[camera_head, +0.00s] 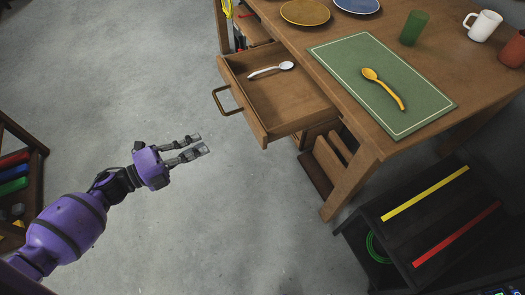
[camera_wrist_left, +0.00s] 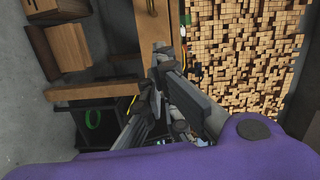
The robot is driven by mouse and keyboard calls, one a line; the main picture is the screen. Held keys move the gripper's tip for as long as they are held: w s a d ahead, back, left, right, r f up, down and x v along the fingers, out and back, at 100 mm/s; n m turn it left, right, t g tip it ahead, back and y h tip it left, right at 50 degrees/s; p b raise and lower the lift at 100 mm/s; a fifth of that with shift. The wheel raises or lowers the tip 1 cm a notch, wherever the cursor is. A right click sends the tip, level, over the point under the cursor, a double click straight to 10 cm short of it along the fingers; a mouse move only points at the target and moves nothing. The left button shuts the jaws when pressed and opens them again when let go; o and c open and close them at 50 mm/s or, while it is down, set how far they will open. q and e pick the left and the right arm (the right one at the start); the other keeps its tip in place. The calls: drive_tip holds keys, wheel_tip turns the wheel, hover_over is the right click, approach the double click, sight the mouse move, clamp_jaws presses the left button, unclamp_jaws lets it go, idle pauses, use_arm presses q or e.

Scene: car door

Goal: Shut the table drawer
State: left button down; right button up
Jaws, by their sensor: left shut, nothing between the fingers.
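The wooden table (camera_head: 310,55) stands at the upper right in the head view. Its drawer (camera_head: 285,100) is pulled out towards the left, with a metal bar handle (camera_head: 221,101) on its front. A white spoon (camera_head: 270,70) lies inside the drawer. My left gripper (camera_head: 201,144) is shut and empty, below and to the left of the drawer front, apart from it and the handle. In the left wrist view my left gripper (camera_wrist_left: 168,62) points away from the camera; the drawer cannot be clearly identified there. My right gripper is not in view.
On the tabletop are a green mat (camera_head: 360,65) with a yellow spoon (camera_head: 383,90), plates, a green cup (camera_head: 414,27) and a white mug (camera_head: 484,25). A black cabinet (camera_head: 430,220) stands at the lower right. Grey floor between my arm and the drawer is clear.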

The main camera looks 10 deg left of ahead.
use_arm(q)
drive_tip(key=s+d+m+g+h, duration=0.1)
drive_tip(key=s+d+m+h, duration=0.1)
drive_tip(key=s, duration=0.1)
drive_tip(key=p, duration=0.2)
approach(259, 132)
drive_tip(key=x, duration=0.6)
drive_tip(key=shift+w+d, duration=0.2)
drive_tip(key=shift+w, duration=0.15)
drive_tip(key=shift+f, duration=0.1)
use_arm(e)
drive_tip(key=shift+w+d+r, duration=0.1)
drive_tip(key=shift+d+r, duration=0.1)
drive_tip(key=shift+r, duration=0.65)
use_arm(q)
drive_tip(key=shift+d, duration=0.1)
